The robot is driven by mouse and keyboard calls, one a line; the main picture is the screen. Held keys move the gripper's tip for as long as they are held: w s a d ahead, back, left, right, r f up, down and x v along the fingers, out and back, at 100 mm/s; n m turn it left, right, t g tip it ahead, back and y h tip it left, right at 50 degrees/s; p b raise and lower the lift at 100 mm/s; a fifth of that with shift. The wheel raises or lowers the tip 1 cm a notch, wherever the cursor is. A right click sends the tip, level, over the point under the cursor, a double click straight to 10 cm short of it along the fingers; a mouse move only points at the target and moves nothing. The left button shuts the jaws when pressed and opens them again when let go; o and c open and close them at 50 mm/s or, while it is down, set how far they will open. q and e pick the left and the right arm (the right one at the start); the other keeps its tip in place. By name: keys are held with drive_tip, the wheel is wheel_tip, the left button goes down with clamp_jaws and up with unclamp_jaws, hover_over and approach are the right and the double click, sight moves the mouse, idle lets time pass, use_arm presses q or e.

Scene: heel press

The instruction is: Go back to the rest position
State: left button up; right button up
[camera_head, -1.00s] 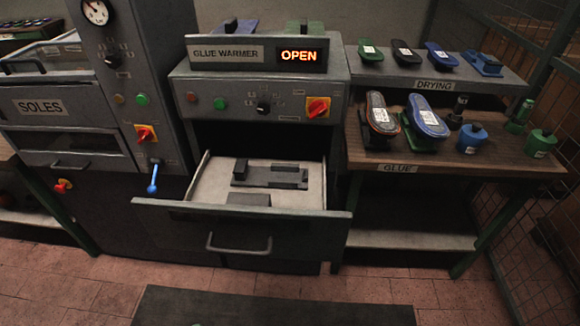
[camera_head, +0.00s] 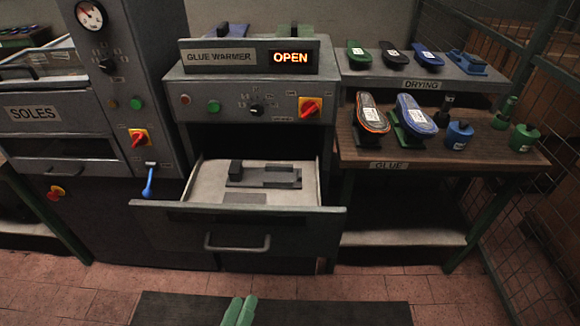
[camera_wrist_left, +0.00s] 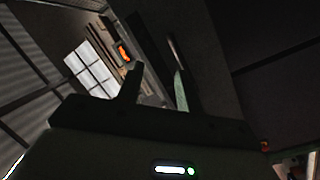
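My left gripper (camera_head: 239,311) shows as two green fingertips at the bottom edge of the head view, in front of the dark mat and well below the open drawer. In the left wrist view, its two fingers (camera_wrist_left: 155,88) stand apart with nothing between them. My right gripper is not in view. The glue warmer (camera_head: 250,57) has a lit OPEN sign. Its drawer (camera_head: 165,216) is pulled out and holds a dark fixture (camera_head: 265,177) with raised blocks.
At the right, the glue shelf (camera_head: 350,150) carries two soled shoe forms (camera_head: 416,115) and blue and green bottles (camera_head: 459,136). The drying shelf (camera_head: 385,75) above holds several shoe forms. The SOLES cabinet (camera_head: 60,128) stands left. Floor in front is clear except a dark mat (camera_head: 330,311).

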use_arm(q)
drive_tip(key=s+a+m+g+y, duration=0.3)
drive_tip(key=a+m+g+y, duration=0.3)
drive_tip(key=a, duration=0.4)
drive_tip(key=s+a+m+g+y, duration=0.3)
drive_tip(key=a+m+g+y, duration=0.15)
drive_tip(key=a+m, duration=0.5)
drive_tip(key=s+d+f+n+g+h, duration=0.1)
drive_tip(key=s+d+f+g+h, duration=0.15)
drive_tip(key=f, duration=1.15)
drive_tip(key=s+d+f+n+g+h, duration=0.15)
drive_tip(key=s+f, duration=0.25)
drive_tip(key=f, duration=1)
drive_tip(key=s+f+n+g, duration=0.1)
drive_tip(key=s+f, duration=0.5)
drive_tip(key=s, duration=0.3)
drive_tip(key=s+f+n+g+h, duration=0.1)
drive_tip(key=s+f+n, duration=0.1)
drive_tip(key=s+f, duration=0.5)
drive_tip(key=s, duration=0.3)
drive_tip(key=shift+a+f, duration=0.15)
drive_tip(key=shift+a, duration=0.1)
